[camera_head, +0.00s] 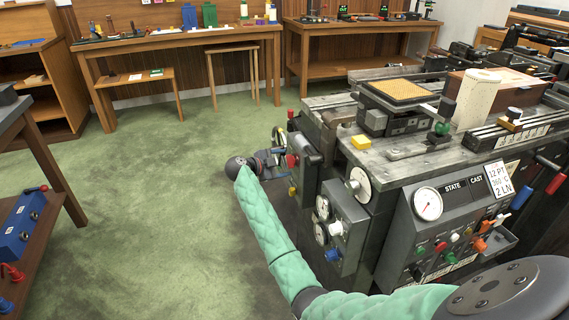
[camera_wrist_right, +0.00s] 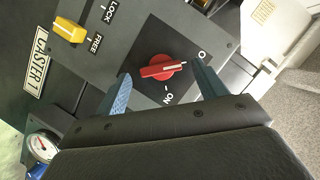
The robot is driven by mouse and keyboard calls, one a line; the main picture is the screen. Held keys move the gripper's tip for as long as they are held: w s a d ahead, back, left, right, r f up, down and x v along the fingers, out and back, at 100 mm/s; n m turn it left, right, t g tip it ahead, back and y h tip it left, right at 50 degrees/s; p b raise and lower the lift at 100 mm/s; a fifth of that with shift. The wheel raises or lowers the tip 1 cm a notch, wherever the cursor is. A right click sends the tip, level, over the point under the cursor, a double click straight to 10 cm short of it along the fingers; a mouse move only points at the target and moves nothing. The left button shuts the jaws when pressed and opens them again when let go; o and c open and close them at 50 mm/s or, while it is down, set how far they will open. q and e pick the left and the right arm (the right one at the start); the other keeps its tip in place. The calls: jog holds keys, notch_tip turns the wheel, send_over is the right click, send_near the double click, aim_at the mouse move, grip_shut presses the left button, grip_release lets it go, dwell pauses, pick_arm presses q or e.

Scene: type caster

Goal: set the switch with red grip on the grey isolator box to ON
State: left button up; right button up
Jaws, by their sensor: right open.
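The red switch grip (camera_wrist_right: 160,68) sits on a dark grey plate of the isolator box (camera_wrist_right: 140,88) in the right wrist view. Its white line points right, toward the O mark, and the ON mark is below it. My right gripper (camera_wrist_right: 164,70) is open, with one blue finger on each side of the red grip. I see gaps between fingers and grip. In the head view my right gripper (camera_head: 275,158) is at the left side of the machine, by the grey box (camera_head: 308,158) with a red knob. My left gripper is not in view.
A yellow selector (camera_wrist_right: 69,30) marked LOCK and FREE is left of the red grip. A gauge (camera_wrist_right: 41,147) shows at lower left. In the head view the caster machine (camera_head: 400,165) fills the right, and green floor (camera_head: 160,180) is open to the left.

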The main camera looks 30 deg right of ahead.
jog(key=shift+d+f, duration=0.15)
jog(key=shift+d, duration=0.45)
jog(key=c, duration=1)
